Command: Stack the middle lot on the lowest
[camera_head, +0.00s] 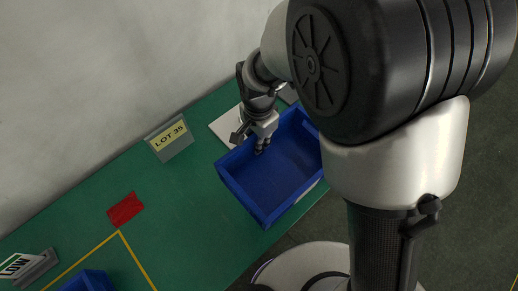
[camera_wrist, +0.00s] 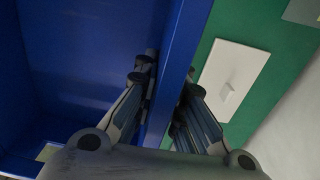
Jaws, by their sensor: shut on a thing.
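A blue crate (camera_head: 240,196) is at the right part of the green table, in the middle of the head view. Its inside looks empty. My gripper (camera_head: 262,147) is shut on the crate's far wall, with one finger inside the crate and one outside. In the wrist view my gripper (camera_wrist: 165,88) has the blue wall (camera_wrist: 178,65) between its fingers. I cannot tell whether the crate rests on the table or is raised. Another blue crate (camera_head: 88,281) is partly cut off at the bottom left. A sign reading LOW (camera_head: 16,265) stands beside it.
A sign reading LOT 35 (camera_head: 171,141) stands at the table's back. A white plate (camera_head: 226,126) lies behind the held crate. A red card (camera_head: 125,209) lies near yellow lines (camera_head: 135,259). A pale wall rises behind.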

